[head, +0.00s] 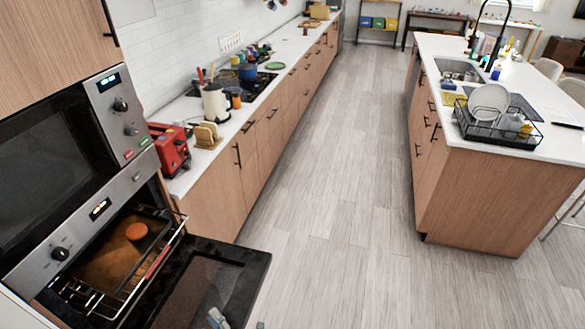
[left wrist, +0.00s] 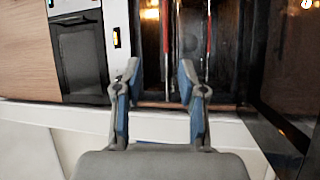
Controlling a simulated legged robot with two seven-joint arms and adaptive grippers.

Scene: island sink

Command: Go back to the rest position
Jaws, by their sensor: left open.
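My left gripper (head: 218,318) shows at the bottom edge of the head view, in front of the open oven door. In the left wrist view my left gripper (left wrist: 159,80) has its two fingers apart with nothing between them. Beyond the fingertips lie the oven opening and rack bars with red parts (left wrist: 210,30). My right gripper is not in view.
A counter with a red toaster (head: 170,148) runs behind. An island (head: 490,200) stands right; the floor (head: 320,190) between is clear.

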